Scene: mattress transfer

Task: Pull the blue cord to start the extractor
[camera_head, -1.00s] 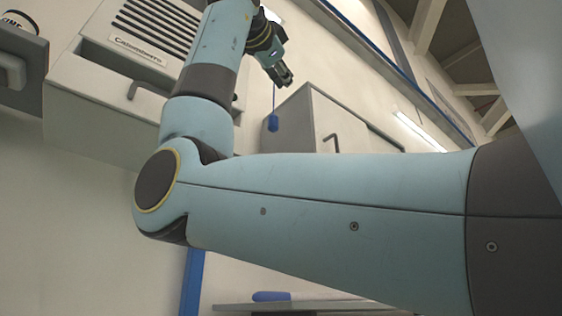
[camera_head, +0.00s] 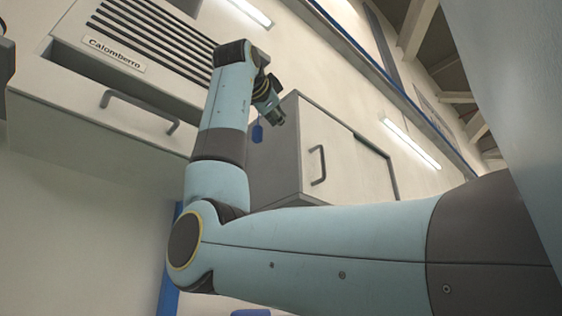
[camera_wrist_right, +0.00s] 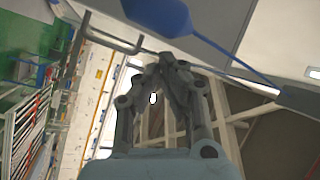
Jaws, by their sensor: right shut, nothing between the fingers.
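The blue cord pull (camera_head: 257,132) hangs beside the grey side of a wall cabinet in the head view. In the right wrist view its blue handle (camera_wrist_right: 160,14) is large at the top, with a thin blue cord (camera_wrist_right: 235,60) running down to the right. My right gripper (camera_head: 277,119) is just right of the handle in the head view. In the right wrist view its fingertips (camera_wrist_right: 165,62) are together with nothing between them, apart from the handle in the picture. The extractor hood (camera_head: 125,75), labelled Calomberro, is at upper left. My left gripper is not in view.
A wall cabinet (camera_head: 345,165) with a dark handle stands right of the cord. The hood's front has a grey bar handle (camera_head: 138,108). My right arm crosses the lower part of the head view. Lit lamps and beams show above.

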